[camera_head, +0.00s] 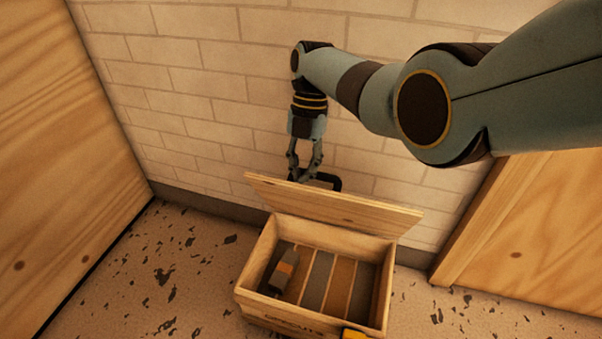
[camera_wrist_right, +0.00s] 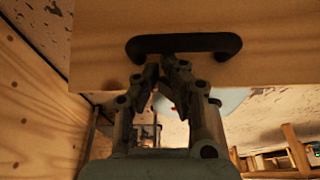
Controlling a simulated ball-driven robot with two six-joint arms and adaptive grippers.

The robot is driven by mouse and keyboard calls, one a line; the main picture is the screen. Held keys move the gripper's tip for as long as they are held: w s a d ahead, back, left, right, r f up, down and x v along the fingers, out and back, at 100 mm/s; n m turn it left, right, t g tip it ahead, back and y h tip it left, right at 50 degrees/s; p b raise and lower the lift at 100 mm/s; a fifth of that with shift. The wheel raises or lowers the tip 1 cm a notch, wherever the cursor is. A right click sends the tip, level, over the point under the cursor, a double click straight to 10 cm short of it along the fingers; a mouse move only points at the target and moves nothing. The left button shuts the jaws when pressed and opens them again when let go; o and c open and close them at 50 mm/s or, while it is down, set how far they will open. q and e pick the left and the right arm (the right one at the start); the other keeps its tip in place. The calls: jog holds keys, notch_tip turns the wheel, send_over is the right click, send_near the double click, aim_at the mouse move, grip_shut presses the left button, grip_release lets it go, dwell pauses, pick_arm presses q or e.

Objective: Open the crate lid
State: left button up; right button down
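The wooden crate (camera_head: 252,268) stands on the floor by the brick wall, with dark lettering on its front. Its lid (camera_head: 345,209) is raised and leans back at the crate's rear edge, so the inside shows. A black handle (camera_head: 331,180) is on the lid's far side; it also shows in the right wrist view (camera_wrist_right: 185,45). My right gripper (camera_head: 301,178) hangs behind the lid at the handle. Its fingertips (camera_wrist_right: 165,66) are close together against or just beside the handle bar; a firm grip on it cannot be made out. My left gripper is out of view.
Wooden panels stand at the left (camera_head: 65,150) and right (camera_head: 530,230). Speckled floor is clear left of the crate.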

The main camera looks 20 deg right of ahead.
jog(key=shift+w+d, duration=0.3)
jog(key=shift+d, duration=0.05)
dwell(0.3)
